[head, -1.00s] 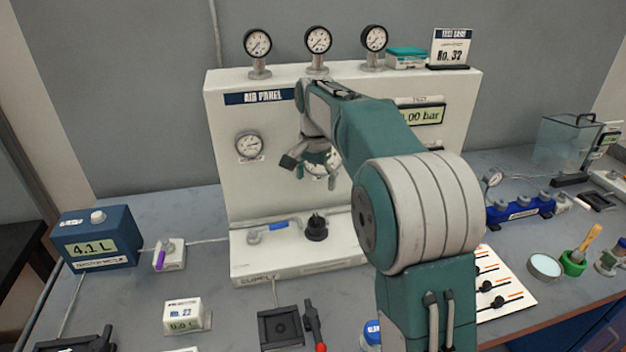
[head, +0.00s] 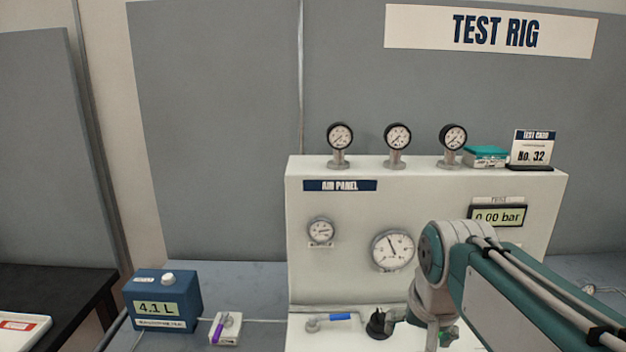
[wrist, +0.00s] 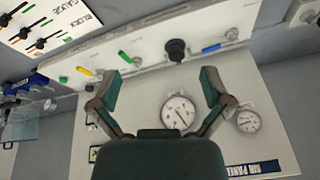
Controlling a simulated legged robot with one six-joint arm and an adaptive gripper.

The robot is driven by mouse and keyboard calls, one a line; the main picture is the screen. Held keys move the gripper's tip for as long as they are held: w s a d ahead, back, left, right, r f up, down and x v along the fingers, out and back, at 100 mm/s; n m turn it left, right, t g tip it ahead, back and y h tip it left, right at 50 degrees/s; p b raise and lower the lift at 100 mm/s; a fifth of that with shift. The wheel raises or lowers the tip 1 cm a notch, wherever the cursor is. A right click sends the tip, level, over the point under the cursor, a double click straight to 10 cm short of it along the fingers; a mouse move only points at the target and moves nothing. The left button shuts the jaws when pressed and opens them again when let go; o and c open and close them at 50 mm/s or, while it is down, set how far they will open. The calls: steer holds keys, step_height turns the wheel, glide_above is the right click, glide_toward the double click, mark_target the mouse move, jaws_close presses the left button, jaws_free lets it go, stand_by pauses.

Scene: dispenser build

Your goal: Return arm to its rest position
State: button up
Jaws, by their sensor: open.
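My gripper (wrist: 158,98) is open and empty in the wrist view, its two fingers spread apart. Beyond the fingers is the white air panel (wrist: 225,95), tilted in that view, with a large round gauge (wrist: 180,113) seen between them. In the head view my arm comes in from the right in front of the air panel (head: 330,220). The wrist end hangs down near the panel's base, and the fingers there are partly hidden at the lower edge, close to a black knob (head: 379,324).
A blue box reading 4.1 L (head: 162,300) and a small white block with a purple lever (head: 226,328) stand left of the panel. Three gauges, a teal-lidded box (head: 486,156) and a test card (head: 531,149) sit on top. Open space lies above the panel.

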steer(key=s+f+n+t, duration=0.2)
steer(key=s+f, duration=0.3)
steer(key=s, duration=0.6)
steer(key=shift+n, duration=0.6)
steer(key=shift+f, duration=0.1)
stand_by(3.1)
